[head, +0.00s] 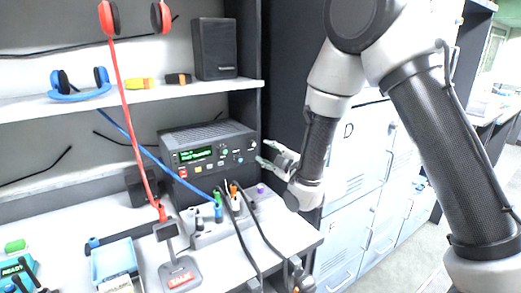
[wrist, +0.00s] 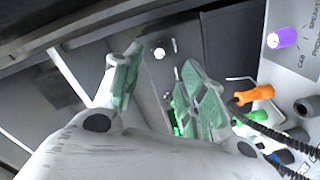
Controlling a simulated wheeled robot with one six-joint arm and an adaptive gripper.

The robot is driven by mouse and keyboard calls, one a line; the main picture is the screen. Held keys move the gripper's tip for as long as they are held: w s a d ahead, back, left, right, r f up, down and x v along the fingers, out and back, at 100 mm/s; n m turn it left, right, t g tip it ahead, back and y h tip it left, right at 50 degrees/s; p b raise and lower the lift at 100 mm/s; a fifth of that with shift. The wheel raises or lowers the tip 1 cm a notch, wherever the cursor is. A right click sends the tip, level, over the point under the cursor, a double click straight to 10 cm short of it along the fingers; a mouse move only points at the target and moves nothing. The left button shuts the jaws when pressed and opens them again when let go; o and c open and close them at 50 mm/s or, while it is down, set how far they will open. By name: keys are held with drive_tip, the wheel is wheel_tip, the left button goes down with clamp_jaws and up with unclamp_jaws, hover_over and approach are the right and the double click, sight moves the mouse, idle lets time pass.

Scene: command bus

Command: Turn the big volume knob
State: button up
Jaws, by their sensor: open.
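A dark radio unit (head: 215,130) with a green display (head: 195,154) sits on the desk under the shelf. Small knobs and buttons dot its front, including a small white knob (head: 253,144) at the right edge. A round dark knob (head: 238,160) is lower right; I cannot tell for sure that it is the big volume knob. My gripper (head: 266,156) is open and close to the radio's right end. In the wrist view its green-padded fingers (wrist: 160,65) are apart, with a white round knob (wrist: 160,52) showing between them. Contact cannot be made out.
Below the radio is a connector box with orange (wrist: 255,94) and purple (wrist: 282,38) plugs or knobs and black cables. A desk microphone (head: 178,272) stands in front. The shelf (head: 150,97) above holds headphones and a speaker (head: 214,48). Cabinets (head: 362,165) are at right.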

drive_tip(key=shift+v, duration=1.55)
